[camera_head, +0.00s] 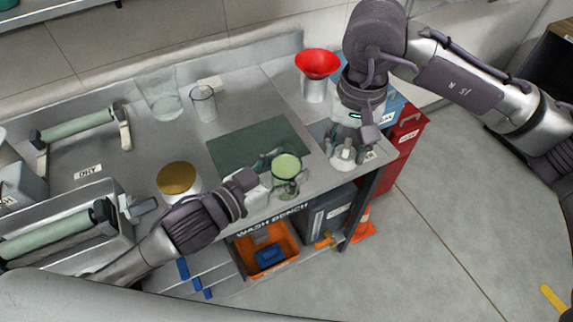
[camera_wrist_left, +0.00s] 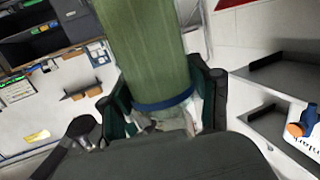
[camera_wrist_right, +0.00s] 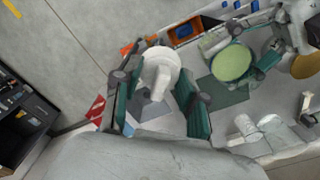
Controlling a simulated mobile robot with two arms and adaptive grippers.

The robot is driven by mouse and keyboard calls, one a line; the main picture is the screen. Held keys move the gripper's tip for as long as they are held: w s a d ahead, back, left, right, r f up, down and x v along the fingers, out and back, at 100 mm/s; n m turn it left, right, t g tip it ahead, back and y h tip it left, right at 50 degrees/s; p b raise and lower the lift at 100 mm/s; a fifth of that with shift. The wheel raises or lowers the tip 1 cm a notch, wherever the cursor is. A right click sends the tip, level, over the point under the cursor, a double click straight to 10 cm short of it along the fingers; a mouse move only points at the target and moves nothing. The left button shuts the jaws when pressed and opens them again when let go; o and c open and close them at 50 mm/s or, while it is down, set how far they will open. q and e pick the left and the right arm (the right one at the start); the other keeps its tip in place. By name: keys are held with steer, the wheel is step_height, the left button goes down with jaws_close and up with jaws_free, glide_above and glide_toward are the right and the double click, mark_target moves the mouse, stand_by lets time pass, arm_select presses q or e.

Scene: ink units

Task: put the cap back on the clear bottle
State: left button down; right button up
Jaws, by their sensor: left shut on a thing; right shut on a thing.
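My left gripper (camera_head: 280,182) is shut on a round, green-looking vessel (camera_head: 287,165), which I take to be the clear bottle, above the front edge of the bench. In the left wrist view, the bottle (camera_wrist_left: 147,45) is a long green cylinder with a blue band near the fingers. My right gripper (camera_head: 349,152) is shut on a white cap (camera_head: 346,154) near the bench's right end. In the right wrist view, the cap (camera_wrist_right: 157,75) has a round disc and a narrower stem between the fingers. The cap is apart from the bottle (camera_wrist_right: 232,64).
A dark green mat (camera_head: 235,147) lies on the bench. A gold-topped container (camera_head: 176,178), two clear beakers (camera_head: 203,103) and a red funnel on a metal vessel (camera_head: 317,65) stand around it. An orange crate (camera_head: 285,242) is below. Open floor lies to the right.

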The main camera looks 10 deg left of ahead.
step_height(320, 180, up, 7)
steer(key=m, duration=0.1)
glide_above(286, 172)
steer(key=w, duration=0.2)
steer(key=shift+w+a+r, duration=0.1)
steer(key=shift+r, duration=0.1)
steer(key=shift+f, duration=2)
steer(key=shift+r, duration=0.15)
steer(key=shift+f, duration=0.95)
steer(key=shift+f, duration=0.55)
